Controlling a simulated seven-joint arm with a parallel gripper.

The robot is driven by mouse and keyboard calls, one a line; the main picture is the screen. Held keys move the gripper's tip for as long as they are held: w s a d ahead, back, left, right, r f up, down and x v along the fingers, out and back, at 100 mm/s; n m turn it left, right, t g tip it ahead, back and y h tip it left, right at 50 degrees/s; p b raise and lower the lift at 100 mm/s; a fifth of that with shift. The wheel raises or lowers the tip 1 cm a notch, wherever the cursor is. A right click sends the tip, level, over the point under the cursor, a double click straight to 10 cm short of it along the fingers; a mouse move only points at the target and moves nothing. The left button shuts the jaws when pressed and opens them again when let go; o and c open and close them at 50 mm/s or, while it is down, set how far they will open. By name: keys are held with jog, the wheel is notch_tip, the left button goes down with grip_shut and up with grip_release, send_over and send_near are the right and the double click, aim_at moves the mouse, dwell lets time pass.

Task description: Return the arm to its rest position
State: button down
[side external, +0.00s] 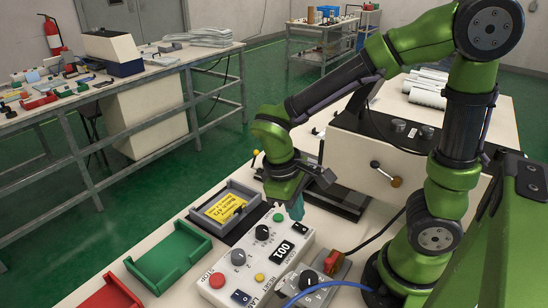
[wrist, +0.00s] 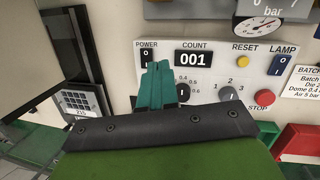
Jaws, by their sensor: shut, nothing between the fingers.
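My green arm comes in from the right in the side view and bends down over the bench. My gripper (side external: 297,211) points down near the far end of the white control panel (side external: 268,240). Its teal fingers are together, with nothing between them. In the wrist view the shut fingers (wrist: 158,68) show in front of the panel, between the power switch (wrist: 145,55) and the counter (wrist: 193,59), which reads 001. They cover part of a dark knob (wrist: 183,90). I cannot tell the exact gap between fingertips and panel.
A grey tray with a yellow card (side external: 225,208), a green tray (side external: 168,257) and a red tray (side external: 112,295) line the bench's left side. A grey unit with a red part (side external: 332,262) and a blue cable (side external: 325,284) lie right of the panel. A keypad (wrist: 80,101) shows at left.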

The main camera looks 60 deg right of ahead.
notch_tip(320, 180, up, 12)
jog(key=d+m+t+y, duration=0.1)
jog(key=m+t+y, duration=0.3)
jog(key=t, duration=0.5)
jog(key=shift+s+d+m, duration=0.15)
jog(key=shift+s+m, duration=0.15)
jog(key=shift+m, duration=0.5)
